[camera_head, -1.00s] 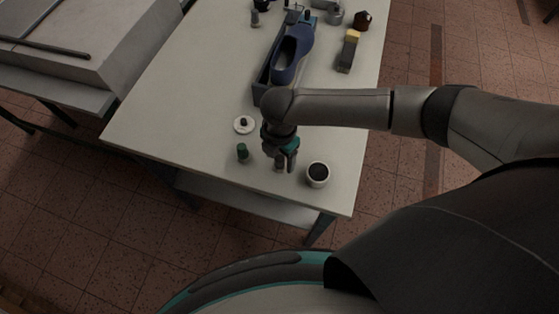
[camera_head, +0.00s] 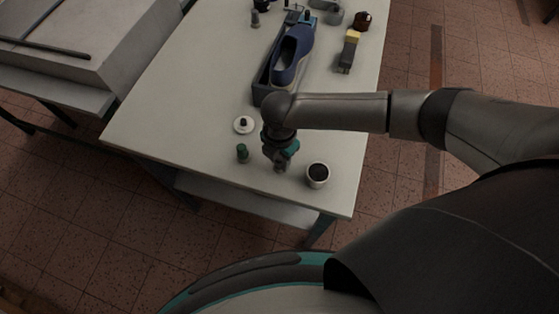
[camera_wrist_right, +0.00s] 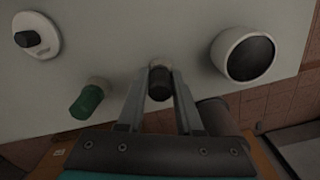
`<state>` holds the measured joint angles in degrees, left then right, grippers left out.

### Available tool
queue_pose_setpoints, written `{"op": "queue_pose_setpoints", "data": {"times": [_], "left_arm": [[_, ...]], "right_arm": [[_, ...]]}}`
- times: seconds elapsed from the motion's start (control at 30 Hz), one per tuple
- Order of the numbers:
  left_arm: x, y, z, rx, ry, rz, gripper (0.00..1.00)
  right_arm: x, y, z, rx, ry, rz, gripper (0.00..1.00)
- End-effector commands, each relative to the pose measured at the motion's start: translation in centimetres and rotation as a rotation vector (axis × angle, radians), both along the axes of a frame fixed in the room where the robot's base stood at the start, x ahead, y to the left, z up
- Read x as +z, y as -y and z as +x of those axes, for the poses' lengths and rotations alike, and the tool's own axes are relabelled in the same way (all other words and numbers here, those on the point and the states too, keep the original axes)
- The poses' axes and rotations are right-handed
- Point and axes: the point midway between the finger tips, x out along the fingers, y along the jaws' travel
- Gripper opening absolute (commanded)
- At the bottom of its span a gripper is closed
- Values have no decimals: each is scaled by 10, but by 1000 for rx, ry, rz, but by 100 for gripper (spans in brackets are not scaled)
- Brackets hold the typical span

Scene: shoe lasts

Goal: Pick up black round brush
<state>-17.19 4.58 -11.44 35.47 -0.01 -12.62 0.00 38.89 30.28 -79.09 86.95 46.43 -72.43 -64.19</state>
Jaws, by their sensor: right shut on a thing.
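The black round brush (camera_wrist_right: 160,84) is a small dark cylinder with a paler end, between the two fingers in the right wrist view. My right gripper (camera_wrist_right: 160,76) is shut on it, one finger on each side. In the head view my right gripper (camera_head: 281,166) points down at the near end of the table, between a green-topped piece and a white cup. The brush is mostly hidden by the fingers there. I cannot tell whether it still touches the table. My left gripper is not in view.
On the white table (camera_head: 190,100), the green-topped piece (camera_head: 242,153) and the white cup (camera_head: 318,175) with dark contents stand close on either side. A white disc with a black knob (camera_head: 243,125) lies behind. A blue shoe last (camera_head: 291,55) in a dark tray is farther back.

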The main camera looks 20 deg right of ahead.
Motion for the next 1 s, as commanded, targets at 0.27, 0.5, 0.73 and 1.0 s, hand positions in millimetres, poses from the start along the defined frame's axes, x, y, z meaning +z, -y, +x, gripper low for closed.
{"op": "queue_pose_setpoints", "data": {"times": [0.27,0.5,0.73,1.0], "left_arm": [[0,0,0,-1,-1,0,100],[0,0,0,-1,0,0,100],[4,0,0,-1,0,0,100],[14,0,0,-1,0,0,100]], "right_arm": [[0,0,0,0,1,1,0],[1,0,0,0,1,1,0],[18,0,1,1,3,2,0],[87,0,2,2,6,4,0]]}}
